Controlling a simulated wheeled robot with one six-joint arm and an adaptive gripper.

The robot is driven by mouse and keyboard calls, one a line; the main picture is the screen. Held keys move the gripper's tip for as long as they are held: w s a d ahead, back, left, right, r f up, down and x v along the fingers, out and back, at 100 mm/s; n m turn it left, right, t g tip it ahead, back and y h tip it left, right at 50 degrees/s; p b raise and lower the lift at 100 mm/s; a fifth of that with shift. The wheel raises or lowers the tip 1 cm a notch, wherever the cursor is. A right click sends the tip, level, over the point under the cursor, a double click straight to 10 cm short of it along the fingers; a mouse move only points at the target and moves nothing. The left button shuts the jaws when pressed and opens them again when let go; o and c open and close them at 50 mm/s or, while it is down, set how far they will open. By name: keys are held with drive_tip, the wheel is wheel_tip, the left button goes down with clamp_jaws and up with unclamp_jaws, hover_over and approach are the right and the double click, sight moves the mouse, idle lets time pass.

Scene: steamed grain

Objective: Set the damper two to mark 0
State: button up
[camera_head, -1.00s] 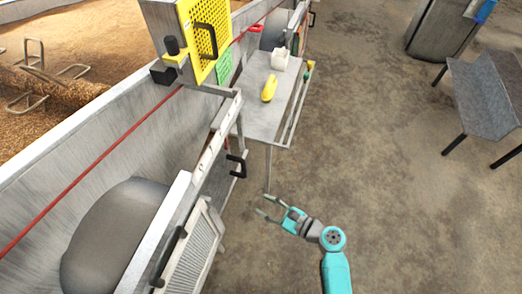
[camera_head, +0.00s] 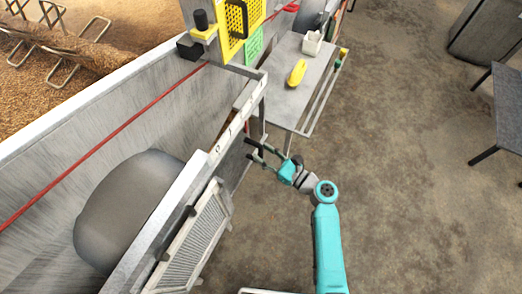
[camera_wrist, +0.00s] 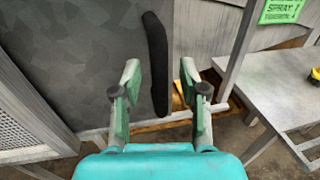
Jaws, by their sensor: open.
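In the wrist view a long black upright handle (camera_wrist: 157,65) stands on a dark grey plate (camera_wrist: 80,50), likely a damper; I cannot read which number it bears. My gripper (camera_wrist: 160,78) is open. In the head view my gripper (camera_head: 254,149) is at the side of the metal trough, beside the white rail (camera_head: 228,133) with small dark marks, too small to read. The gripper hides most of the handle there.
A slatted panel (camera_head: 198,240) stands left of my arm, at the trough side. A grey table (camera_head: 290,105) with a yellow object (camera_head: 297,72) and a white container (camera_head: 312,43) lies beyond the gripper. The floor (camera_head: 410,190) on the right is open.

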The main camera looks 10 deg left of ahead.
drive_tip(key=shift+x, duration=0.85)
clamp_jaws()
approach(228, 174)
drive_tip(key=x, duration=0.4)
drive_tip(key=shift+w+a, duration=0.2)
drive_tip(key=shift+f, duration=0.1)
unclamp_jaws()
drive_tip(key=shift+s, duration=0.1)
